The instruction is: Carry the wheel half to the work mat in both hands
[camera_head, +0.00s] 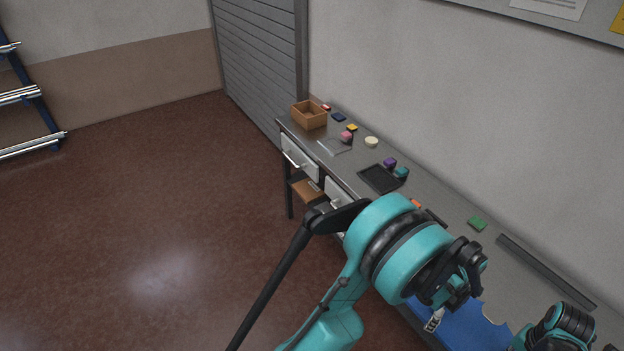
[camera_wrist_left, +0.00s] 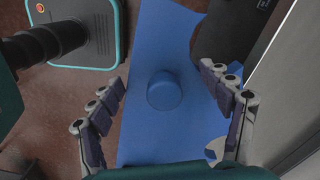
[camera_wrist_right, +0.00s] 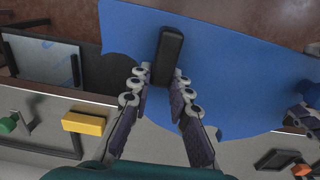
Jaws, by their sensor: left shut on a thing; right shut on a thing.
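A large flat blue piece (camera_head: 468,326), apparently the wheel half, lies between my two grippers at the lower right of the head view, partly hidden by my arms. In the left wrist view the blue piece (camera_wrist_left: 165,135) carries a round blue knob (camera_wrist_left: 163,91). My left gripper (camera_wrist_left: 163,76) has its fingers spread on either side of it, shut on it; the contact is unclear. In the right wrist view the blue piece (camera_wrist_right: 235,70) has an uneven edge and a dark bar (camera_wrist_right: 169,52). My right gripper (camera_wrist_right: 163,78) is closed at this bar. A dark flat rectangle (camera_head: 380,179), possibly the work mat, lies on the bench.
The long grey bench (camera_head: 445,209) runs along the wall. A brown box (camera_head: 308,116) stands at its far end with several small coloured items near it. A green block (camera_head: 478,223) and a dark rail (camera_head: 545,271) lie along the back.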

